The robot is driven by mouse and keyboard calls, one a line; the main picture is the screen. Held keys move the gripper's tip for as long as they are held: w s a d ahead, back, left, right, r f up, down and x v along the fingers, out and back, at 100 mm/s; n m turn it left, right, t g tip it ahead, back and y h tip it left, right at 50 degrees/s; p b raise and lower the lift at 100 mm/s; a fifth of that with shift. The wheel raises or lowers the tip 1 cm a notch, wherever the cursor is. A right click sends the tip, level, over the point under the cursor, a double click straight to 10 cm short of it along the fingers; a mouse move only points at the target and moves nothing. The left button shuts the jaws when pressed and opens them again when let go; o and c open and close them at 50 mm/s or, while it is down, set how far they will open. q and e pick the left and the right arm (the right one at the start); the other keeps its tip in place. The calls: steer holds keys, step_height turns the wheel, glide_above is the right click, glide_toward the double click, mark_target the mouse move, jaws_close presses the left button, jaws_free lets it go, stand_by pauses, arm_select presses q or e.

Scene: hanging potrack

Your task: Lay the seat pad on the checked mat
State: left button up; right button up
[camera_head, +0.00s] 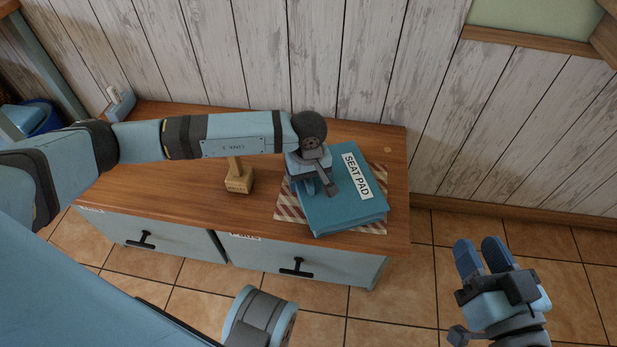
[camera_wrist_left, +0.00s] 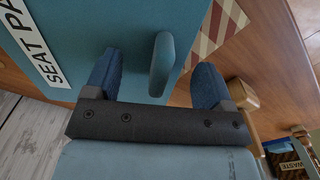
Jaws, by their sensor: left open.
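The seat pad (camera_head: 328,211) is a flat teal slab with a white "SEAT PAD" label. It lies over the red-and-cream checked mat (camera_head: 288,207), whose edges show around it; the mat also shows in the left wrist view (camera_wrist_left: 222,30). My left gripper (camera_head: 322,188) is over the pad's left part. In the left wrist view its open fingers (camera_wrist_left: 155,82) stand either side of an upright teal grip (camera_wrist_left: 162,62) on the pad, with gaps on both sides. My right gripper (camera_head: 478,243) is off to the right, over the floor, with nothing visible in it.
The mat lies on a wooden cabinet top (camera_head: 170,190) against a plank wall. A small wooden stand (camera_head: 238,180) is left of the mat, below my left arm. A small grey-blue item (camera_head: 120,103) is at the back left. Floor tiles to the right look clear.

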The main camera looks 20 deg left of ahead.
arm_select(q)
steer(key=shift+r, duration=0.15)
steer(key=shift+r+p, duration=2.15)
steer(key=shift+r, duration=1.25)
steer(key=shift+s+f, duration=0.1)
